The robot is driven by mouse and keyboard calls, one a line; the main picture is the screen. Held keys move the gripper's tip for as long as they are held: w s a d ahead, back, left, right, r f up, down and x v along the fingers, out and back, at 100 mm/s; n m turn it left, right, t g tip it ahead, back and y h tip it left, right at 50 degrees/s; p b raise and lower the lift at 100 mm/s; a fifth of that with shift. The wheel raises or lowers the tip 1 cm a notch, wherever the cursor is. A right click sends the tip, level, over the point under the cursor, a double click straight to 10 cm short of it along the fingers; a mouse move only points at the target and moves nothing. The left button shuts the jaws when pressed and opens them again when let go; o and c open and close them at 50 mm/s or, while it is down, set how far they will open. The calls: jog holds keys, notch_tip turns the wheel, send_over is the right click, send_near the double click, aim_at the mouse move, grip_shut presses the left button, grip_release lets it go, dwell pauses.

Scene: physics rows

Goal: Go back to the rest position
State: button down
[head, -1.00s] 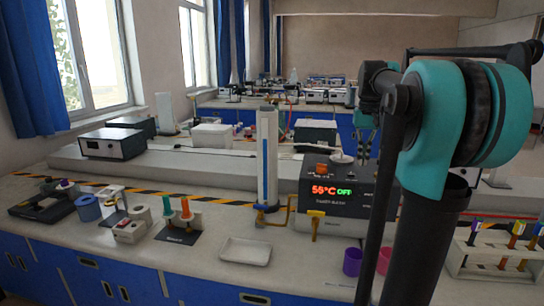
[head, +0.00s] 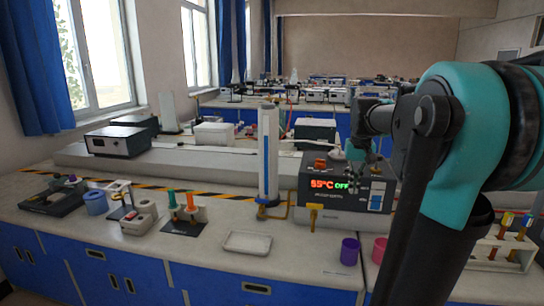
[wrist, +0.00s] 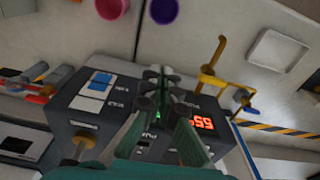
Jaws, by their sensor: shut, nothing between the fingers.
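My gripper (head: 366,172) is shut and empty at the end of my folded arm. In the head view it hangs in front of the dark heater box (head: 318,207), whose display reads 55°C OFF. In the wrist view the closed green fingers (wrist: 161,88) lie over the same box (wrist: 78,122), and I cannot tell the exact gap. My teal and black arm links hide the right part of the bench.
On the bench are a white tray (head: 247,243), a purple cup (head: 349,251), a pink cup (head: 379,249) and a tube rack (head: 505,252) at right. A tall white-blue column (head: 268,155) stands left of the heater. Small holders fill the left side.

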jog(key=s+a+f+t, duration=0.1)
jog(key=s+a+f, duration=0.1)
jog(key=s+f, duration=0.4)
jog(key=s+a+f+n+t, duration=0.1)
jog(key=s+a+f, duration=0.2)
jog(key=s+f, duration=0.3)
jog(key=s+a+f+t, duration=0.1)
jog(key=s+a+f, duration=0.1)
jog(key=s+f, duration=0.4)
jog(key=shift+s+a+f+n, duration=0.1)
jog(key=shift+s+f+n, duration=0.1)
jog(key=shift+f, duration=1.25)
jog(key=shift+s+a+f+n, duration=0.1)
jog(key=shift+s+f+n, duration=0.1)
jog(key=shift+f, duration=1.2)
